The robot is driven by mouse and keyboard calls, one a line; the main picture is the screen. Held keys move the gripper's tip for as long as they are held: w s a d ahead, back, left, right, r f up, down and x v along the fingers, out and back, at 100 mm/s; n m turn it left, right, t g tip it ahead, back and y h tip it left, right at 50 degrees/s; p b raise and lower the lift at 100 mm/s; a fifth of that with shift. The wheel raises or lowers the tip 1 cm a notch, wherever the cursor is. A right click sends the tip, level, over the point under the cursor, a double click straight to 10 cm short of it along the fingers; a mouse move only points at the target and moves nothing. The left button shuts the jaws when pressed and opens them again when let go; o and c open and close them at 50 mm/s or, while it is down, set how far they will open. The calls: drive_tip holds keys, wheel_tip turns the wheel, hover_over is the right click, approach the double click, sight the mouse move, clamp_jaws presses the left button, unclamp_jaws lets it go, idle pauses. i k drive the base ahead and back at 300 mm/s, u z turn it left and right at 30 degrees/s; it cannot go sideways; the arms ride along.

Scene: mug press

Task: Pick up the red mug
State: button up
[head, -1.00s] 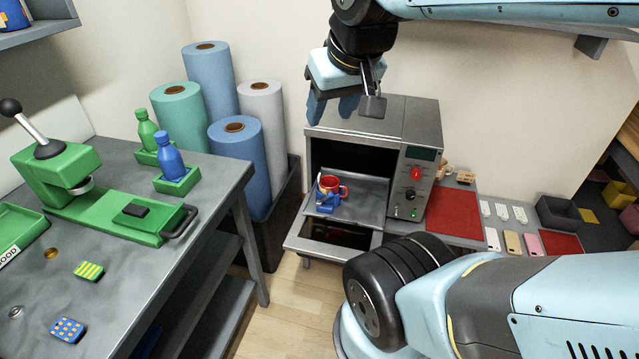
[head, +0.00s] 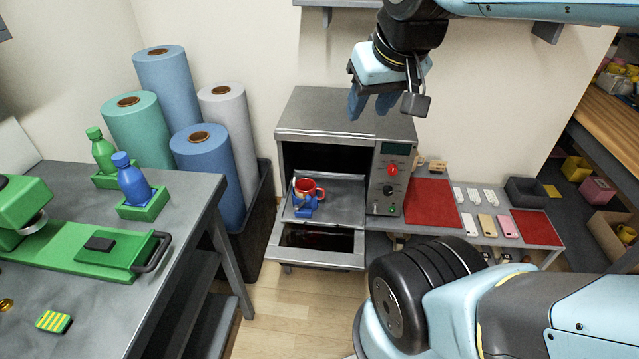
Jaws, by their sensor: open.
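The red mug (head: 309,186) stands on the pulled-out tray (head: 343,201) at the front of the grey oven-like press (head: 330,124). Its handle points right. A blue holder (head: 304,208) sits against the mug's front and left side and hides part of it. My gripper (head: 370,106) hangs above and to the right of the mug, in front of the press's top, well apart from the mug. Its blue fingers are open with nothing seen between them.
A control panel (head: 391,180) with a red knob is right of the tray. A side table with a red mat (head: 432,205) and phones stands farther right. A grey bench (head: 185,235) with a green press is at left. Tall rolls (head: 210,160) stand behind it.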

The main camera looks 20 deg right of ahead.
sight(308, 186)
drive_tip(key=z, duration=0.05)
drive_tip(key=k, duration=1.3)
drive_tip(key=u, duration=0.4)
drive_tip(key=i, duration=1.5)
drive_tip(key=z, duration=0.05)
